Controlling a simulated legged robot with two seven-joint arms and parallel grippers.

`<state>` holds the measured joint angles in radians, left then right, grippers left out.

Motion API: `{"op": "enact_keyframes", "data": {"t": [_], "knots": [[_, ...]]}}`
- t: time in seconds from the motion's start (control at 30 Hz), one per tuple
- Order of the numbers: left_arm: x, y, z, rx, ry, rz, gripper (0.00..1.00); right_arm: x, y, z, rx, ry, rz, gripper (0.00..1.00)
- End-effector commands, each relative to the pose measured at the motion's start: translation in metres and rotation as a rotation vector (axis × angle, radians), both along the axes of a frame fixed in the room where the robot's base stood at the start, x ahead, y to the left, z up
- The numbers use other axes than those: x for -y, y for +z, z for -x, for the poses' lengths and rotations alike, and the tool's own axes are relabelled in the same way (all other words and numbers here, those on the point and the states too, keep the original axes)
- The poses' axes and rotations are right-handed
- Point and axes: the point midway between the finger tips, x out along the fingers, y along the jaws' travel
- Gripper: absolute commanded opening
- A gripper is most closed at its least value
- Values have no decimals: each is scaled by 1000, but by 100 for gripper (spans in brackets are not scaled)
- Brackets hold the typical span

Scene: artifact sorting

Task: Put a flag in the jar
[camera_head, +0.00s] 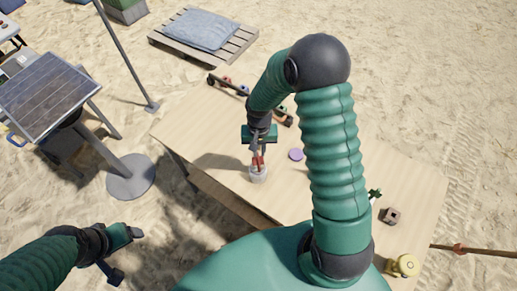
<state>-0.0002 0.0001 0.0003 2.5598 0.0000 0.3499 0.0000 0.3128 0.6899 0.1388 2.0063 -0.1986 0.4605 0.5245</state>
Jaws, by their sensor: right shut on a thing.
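A small pale grey jar (258,176) stands near the left front edge of the wooden table. My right gripper (257,158) points down directly above it, its fingers shut on a small red thing that looks like the flag (258,163). The flag's lower end meets the jar's mouth in the picture; whether it is inside the jar or just above it, I cannot tell. My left gripper (128,256) is open and empty, off the table at the lower left.
The table (225,125) holds a purple disc (296,154), a dark rack with several coloured items (235,88), a brownish block (392,215) and a yellow object (403,265). A solar panel (42,95) stands left. My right arm hides the table's middle.

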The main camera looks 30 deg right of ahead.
Motion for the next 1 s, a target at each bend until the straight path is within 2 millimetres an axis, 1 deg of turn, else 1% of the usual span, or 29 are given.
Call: {"op": "enact_keyframes", "data": {"t": [0.13,1.0], "knots": [[0,-2,0,0,0,0,75,-5,-1,3,0,1,1,0],[0,-10,0,0,0,0,75,-19,-14,26,1,1,1,0]]}}
